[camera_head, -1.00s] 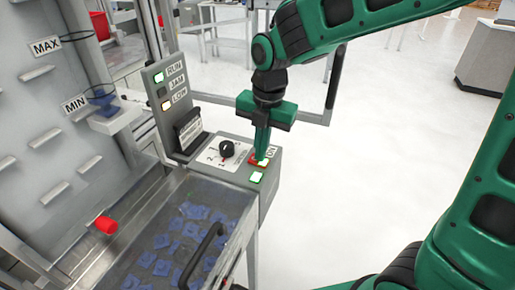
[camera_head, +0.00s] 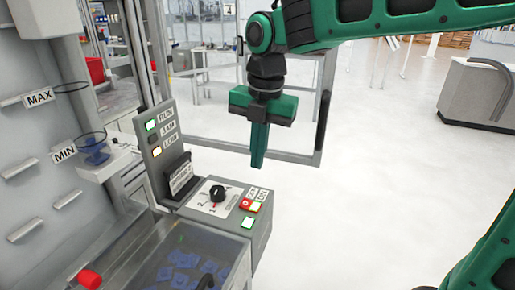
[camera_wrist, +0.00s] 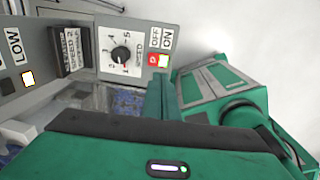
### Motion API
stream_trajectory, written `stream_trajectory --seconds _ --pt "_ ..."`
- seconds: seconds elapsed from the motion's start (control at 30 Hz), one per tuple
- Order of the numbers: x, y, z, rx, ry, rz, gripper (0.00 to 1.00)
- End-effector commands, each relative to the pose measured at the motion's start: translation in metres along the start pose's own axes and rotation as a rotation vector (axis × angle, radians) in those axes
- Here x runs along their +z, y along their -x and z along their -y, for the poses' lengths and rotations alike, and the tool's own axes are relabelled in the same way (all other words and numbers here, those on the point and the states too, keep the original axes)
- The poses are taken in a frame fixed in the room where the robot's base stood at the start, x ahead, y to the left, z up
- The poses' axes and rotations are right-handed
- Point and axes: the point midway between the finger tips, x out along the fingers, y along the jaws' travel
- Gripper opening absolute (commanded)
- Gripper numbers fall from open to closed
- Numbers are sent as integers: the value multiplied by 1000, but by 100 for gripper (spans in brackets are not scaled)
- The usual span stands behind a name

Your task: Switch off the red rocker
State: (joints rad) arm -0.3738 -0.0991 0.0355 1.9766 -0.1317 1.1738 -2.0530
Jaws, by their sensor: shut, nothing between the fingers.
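The red rocker (camera_head: 245,203) sits on the grey control panel (camera_head: 225,232), with a bright lit part beside its red part. In the wrist view the red rocker (camera_wrist: 153,60) lies below the OFF and ON labels, red under OFF and lit under ON. My gripper (camera_head: 257,165) is shut and empty. It hangs above the panel, clear of the rocker. I cannot tell from the pictures which side of the rocker is pressed in.
On the upright sign, the RUN lamp (camera_head: 151,126) glows green and the LOW lamp (camera_head: 156,152) amber. Open floor lies to the right.

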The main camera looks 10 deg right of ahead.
Motion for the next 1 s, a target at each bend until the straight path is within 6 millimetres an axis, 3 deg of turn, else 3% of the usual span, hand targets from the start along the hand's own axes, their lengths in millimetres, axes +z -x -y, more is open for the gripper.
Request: stream_trajectory --seconds 0.23,0.57,1.0 --pt "0 18 1 1 -1 1 0" --pt "0 19 1 0 0 0 0" --pt "-1 18 -14 31 0 0 0"
